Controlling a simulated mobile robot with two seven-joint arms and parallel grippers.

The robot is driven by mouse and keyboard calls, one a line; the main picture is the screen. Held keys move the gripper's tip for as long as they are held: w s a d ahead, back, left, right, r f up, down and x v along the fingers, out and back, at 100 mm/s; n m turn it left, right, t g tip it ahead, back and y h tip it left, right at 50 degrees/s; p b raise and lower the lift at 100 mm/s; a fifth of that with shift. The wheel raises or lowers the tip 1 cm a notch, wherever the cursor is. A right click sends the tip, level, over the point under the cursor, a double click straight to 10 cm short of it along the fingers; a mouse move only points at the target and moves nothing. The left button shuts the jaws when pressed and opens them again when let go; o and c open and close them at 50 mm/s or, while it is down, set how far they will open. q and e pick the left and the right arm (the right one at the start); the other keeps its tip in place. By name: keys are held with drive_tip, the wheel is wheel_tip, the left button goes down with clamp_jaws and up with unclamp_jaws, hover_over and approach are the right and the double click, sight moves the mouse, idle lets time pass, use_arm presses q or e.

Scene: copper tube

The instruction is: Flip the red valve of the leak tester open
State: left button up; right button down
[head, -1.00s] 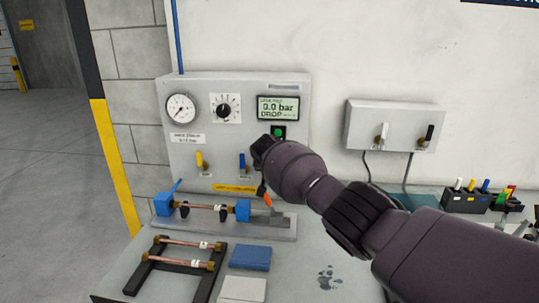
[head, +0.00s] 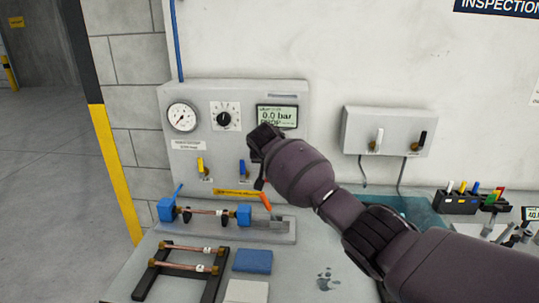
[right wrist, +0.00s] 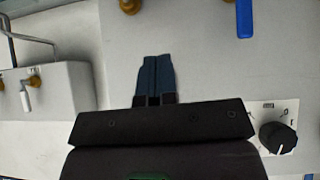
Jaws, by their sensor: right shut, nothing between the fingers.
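The leak tester (head: 177,95) is a grey panel with a display (head: 277,117), a yellow valve handle (head: 201,166) and a blue valve handle (head: 242,168). An orange-red handle (head: 265,200) shows just below my right gripper (head: 260,184); I cannot tell whether it is the red valve's or the clamp's. In the right wrist view the right gripper (right wrist: 157,58) is shut and empty, its fingers together in front of the panel. A brass fitting (right wrist: 130,5) shows beyond them, and the blue handle (right wrist: 243,18) is to the right. My left gripper is not in view.
A fixture with blue blocks (head: 166,209) holds a copper tube (head: 208,212) below the panel. A black rack (head: 152,276) holds two more tubes. A blue pad (head: 252,261) lies beside it. A grey box with two levers (head: 390,118) is on the wall at right.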

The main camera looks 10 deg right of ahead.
drive_tip(key=shift+v, duration=2)
